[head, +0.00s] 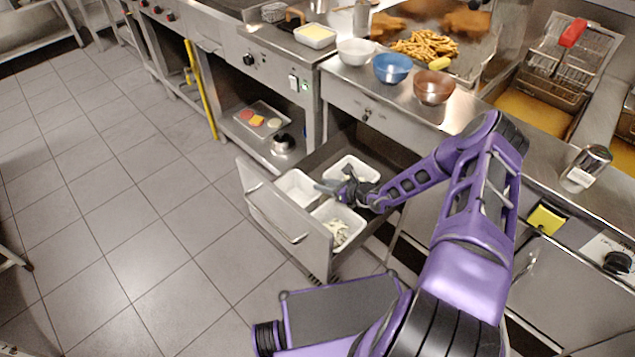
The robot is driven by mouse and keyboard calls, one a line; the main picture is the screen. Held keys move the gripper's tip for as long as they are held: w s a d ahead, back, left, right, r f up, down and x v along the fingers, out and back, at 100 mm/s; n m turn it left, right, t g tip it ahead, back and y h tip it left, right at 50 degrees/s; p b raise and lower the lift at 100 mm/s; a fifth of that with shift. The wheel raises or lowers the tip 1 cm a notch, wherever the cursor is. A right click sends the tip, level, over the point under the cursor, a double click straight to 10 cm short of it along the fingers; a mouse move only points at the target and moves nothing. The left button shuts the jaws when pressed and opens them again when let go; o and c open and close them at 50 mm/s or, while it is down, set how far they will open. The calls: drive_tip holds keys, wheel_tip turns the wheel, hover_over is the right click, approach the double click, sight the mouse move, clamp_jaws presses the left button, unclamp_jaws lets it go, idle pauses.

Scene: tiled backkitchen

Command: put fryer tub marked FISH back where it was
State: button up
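An open drawer (262,207) under the counter holds white tubs. The left tub (293,186) shows a pale, mostly bare inside. The back tub (358,163) is partly covered by my gripper. The front tub (348,239) holds pale pieces. No FISH marking can be read on any of them, so I cannot tell which is the fish tub. My gripper (326,187) is over the drawer, among the three tubs, pointing left. Its fingers are small and dark; whether they are apart, or touch a tub rim, is unclear.
The counter above holds a white bowl (357,51), a blue bowl (392,67), a brown bowl (434,86) and fries (425,45). Fryer baskets (560,65) are at the right. A shelf tray (258,121) is left of the drawer. Floor at left is clear.

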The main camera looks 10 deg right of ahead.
drive_tip(key=v, duration=0.8)
drive_tip(key=shift+p, duration=0.4)
drive_tip(key=shift+s, duration=0.1)
